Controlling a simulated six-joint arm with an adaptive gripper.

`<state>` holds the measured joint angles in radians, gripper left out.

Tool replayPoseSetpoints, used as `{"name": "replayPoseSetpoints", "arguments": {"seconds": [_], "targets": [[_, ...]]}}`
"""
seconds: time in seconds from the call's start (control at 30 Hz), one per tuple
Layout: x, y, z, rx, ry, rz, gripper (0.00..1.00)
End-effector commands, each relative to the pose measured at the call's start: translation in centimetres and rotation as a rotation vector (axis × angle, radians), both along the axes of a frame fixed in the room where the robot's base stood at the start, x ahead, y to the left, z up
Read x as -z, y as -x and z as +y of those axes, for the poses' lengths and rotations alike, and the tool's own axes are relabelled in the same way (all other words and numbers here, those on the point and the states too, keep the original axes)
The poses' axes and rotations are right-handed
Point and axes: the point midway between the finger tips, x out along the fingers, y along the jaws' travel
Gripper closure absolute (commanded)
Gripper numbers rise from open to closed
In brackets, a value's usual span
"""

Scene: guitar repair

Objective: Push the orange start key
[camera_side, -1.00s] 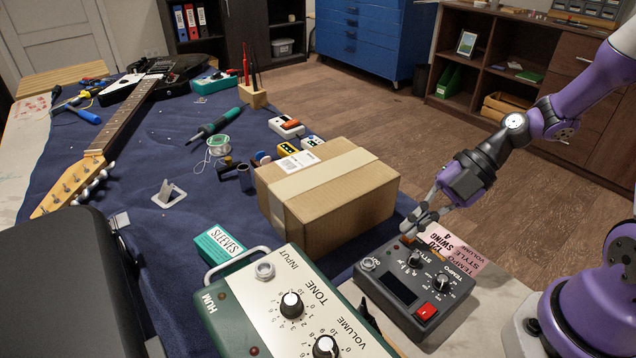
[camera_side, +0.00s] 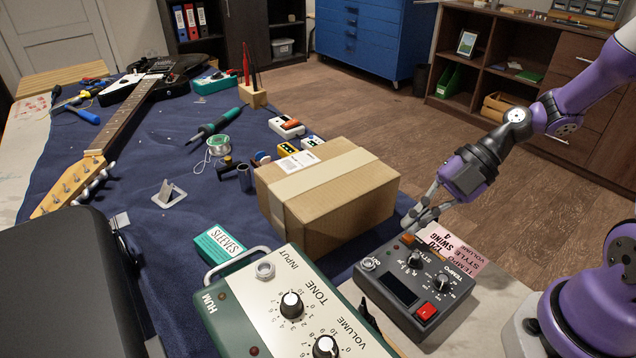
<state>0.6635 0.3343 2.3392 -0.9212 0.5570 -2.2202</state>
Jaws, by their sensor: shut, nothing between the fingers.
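A dark grey rhythm box (camera_side: 385,318) with a screen, knobs and printed labels lies at the table's right front. My gripper (camera_side: 411,224) is shut and empty, pointing down and left over the box's far edge. I cannot tell whether the fingertips touch the box. The red-orange key is uncovered and apart from my gripper.
A cardboard box (camera_side: 335,205) stands close to the left of my gripper. A green amplifier (camera_side: 250,320) with knobs is left of the rhythm box. A pink note (camera_side: 462,258) lies behind it. A guitar (camera_side: 125,115) and tools lie farther back on the blue cloth.

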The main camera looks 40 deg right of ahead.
Motion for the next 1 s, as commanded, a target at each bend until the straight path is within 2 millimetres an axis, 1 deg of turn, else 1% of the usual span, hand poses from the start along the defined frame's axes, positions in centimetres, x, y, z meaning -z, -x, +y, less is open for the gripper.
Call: {"name": "replayPoseSetpoints", "arguments": {"seconds": [0.27,0.37,0.73,0.87,1.0], "targets": [[-0.2,0.0,0.0,-0.001,0.000,-0.001,1.00],[-0.9,-0.1,0.0,-0.001,0.001,-0.003,1.00],[-5.1,-0.1,0.0,0.000,0.001,-0.004,1.00],[-5.9,0.0,0.0,0.000,0.001,-0.001,1.00],[-6.1,0.0,0.0,0.000,0.000,0.000,1.00]]}}
